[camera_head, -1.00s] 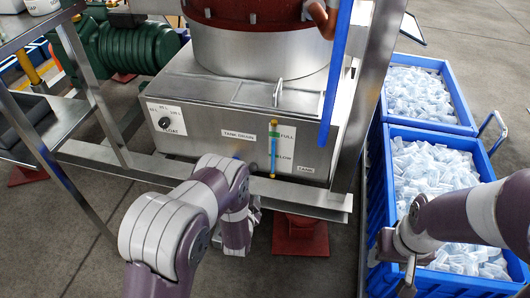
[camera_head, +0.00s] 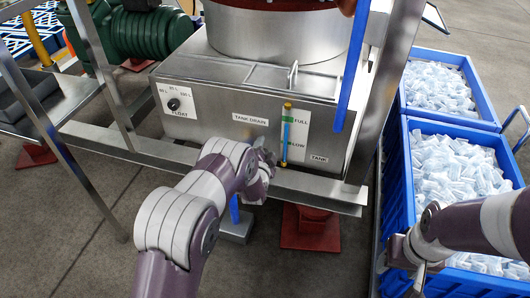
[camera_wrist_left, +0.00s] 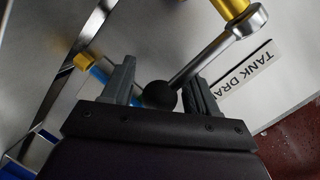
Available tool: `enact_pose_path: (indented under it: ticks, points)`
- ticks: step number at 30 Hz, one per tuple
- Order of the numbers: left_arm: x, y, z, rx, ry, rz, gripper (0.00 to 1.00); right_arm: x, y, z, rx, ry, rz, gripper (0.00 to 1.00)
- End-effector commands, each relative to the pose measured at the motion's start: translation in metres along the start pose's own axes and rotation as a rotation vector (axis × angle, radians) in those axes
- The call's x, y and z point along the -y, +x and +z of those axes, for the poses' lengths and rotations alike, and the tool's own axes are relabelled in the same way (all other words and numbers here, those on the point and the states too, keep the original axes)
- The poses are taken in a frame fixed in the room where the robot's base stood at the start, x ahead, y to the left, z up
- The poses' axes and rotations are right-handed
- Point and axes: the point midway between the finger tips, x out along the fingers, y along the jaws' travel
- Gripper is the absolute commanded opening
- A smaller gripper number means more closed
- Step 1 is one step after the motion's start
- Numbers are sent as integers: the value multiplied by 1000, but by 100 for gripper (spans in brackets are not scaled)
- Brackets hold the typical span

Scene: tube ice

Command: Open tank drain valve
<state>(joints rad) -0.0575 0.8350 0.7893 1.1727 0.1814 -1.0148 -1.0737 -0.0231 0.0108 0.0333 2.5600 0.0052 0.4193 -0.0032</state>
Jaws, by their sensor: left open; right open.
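The drain valve shows in the left wrist view as a metal lever (camera_wrist_left: 207,52) with a black ball knob (camera_wrist_left: 160,96) at its end and a yellow body (camera_wrist_left: 229,8) at the other. My left gripper (camera_wrist_left: 163,88) is open, with the knob between its two fingers; contact cannot be told. In the head view my left gripper (camera_head: 264,161) is at the tank front (camera_head: 210,125), just below the TANK DRAIN label (camera_head: 250,119); the arm hides the valve there. The label is partly seen in the left wrist view (camera_wrist_left: 245,75). My right gripper (camera_head: 416,272) is open by the blue crates.
A level gauge (camera_head: 286,135) stands right of my left gripper. A metal frame rail (camera_head: 310,188) runs below the tank. A slanted frame post (camera_head: 385,95) stands at right. Two blue crates of ice (camera_head: 412,190) fill the right side. Floor is clear at front left.

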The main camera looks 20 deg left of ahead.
Motion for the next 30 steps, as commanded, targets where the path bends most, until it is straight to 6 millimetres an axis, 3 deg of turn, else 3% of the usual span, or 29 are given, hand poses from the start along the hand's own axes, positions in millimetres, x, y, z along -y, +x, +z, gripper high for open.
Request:
enact_pose_path:
  ticks: [2, 6, 8, 13, 20, 30]
  points:
    - [0, 0, 0, 0, 0, 0, 59, 0, 0, 0, 0, 0, 0, 58]
    - [0, 0, 0, 0, 0, 1, 16, 0, 0, 0, 0, 0, 0, 58]
    - [0, 0, 0, 0, 0, 1, 0, 0, 0, 0, 0, 0, 0, 58]
    - [1, -2, 0, -16, 4, 11, 0, 0, -4, 0, 0, 0, 0, 58]
    - [0, -18, 3, -167, 43, 107, 0, 0, -19, -2, 0, 0, 0, 58]
    - [-5, -23, 5, -217, 53, 141, 0, 0, -20, -2, 0, 0, 0, 58]
